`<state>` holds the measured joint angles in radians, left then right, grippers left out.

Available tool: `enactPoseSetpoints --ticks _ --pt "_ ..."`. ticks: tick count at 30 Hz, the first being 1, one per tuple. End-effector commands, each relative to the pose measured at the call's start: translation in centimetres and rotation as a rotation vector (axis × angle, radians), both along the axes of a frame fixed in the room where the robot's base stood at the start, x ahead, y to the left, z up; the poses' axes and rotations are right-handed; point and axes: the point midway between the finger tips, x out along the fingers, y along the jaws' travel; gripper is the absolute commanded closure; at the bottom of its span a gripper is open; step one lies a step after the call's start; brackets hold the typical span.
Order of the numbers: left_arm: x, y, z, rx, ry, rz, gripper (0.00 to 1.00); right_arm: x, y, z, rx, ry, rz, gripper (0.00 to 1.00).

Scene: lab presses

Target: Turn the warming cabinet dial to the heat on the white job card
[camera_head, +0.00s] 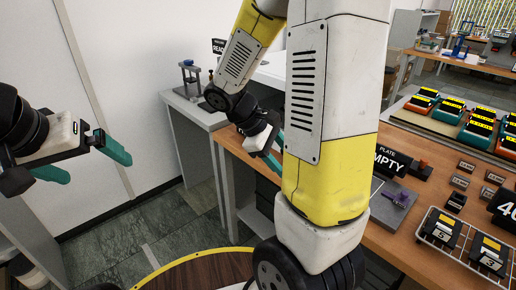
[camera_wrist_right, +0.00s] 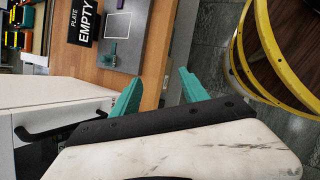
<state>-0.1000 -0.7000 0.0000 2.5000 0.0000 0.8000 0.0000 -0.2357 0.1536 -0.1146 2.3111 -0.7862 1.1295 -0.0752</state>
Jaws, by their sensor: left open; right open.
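I cannot make out the dial or the white job card in either view. A white box with a dark bar handle (camera_wrist_right: 50,132) is at the left of the right wrist view; I cannot tell whether it is the warming cabinet. My left gripper (camera_head: 84,160) is open and empty at the left of the head view, in front of the wall. My right gripper (camera_wrist_right: 160,92) is open and empty in the right wrist view. In the head view the right gripper (camera_head: 270,150) is partly hidden behind my right arm, near the bench edge.
A wooden bench (camera_head: 440,238) on the right holds an EMPTY plate sign (camera_head: 392,160), a grey plate with a purple piece (camera_head: 397,199), a wire rack (camera_head: 452,256) of black blocks and a cut-off black "40" sign (camera_head: 505,207). A grey side table (camera_head: 190,108) stands behind. Floor shows at left.

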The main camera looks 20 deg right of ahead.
Motion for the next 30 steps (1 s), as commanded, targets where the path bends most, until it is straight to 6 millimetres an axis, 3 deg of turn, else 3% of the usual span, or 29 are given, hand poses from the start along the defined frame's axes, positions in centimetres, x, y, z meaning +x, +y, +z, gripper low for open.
enactPoseSetpoints --ticks 12,30 --pt "0.0 0.0 0.0 0.0 0.0 0.0 0.0 -2.2 3.4 2.8 0.235 -0.208 -0.171 0.48" --pt "0.0 0.0 0.0 0.0 0.0 0.0 0.0 -2.4 4.0 3.2 0.273 -0.24 -0.195 0.48"
